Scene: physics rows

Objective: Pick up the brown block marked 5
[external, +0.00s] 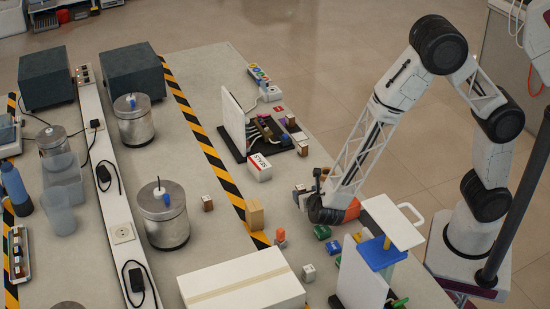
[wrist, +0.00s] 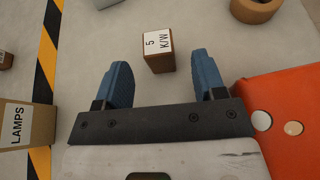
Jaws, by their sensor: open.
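The brown block marked 5 (wrist: 158,52) stands on the grey table in the wrist view, its white label reading "5 K/W" facing up. A small brown block with a white top (external: 298,192), beside my gripper in the external view, appears to be the same one. My gripper (wrist: 164,80) is open and empty, with one blue finger on each side in the wrist view. The block lies just beyond the fingertips, roughly between their lines, and I see no contact. In the external view my gripper (external: 312,206) is low over the table and its fingers are hard to make out.
A brown round object (wrist: 257,9) is at upper right. Green and blue pieces (external: 323,232) lie near my gripper, and a large white box (external: 240,282) sits in front.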

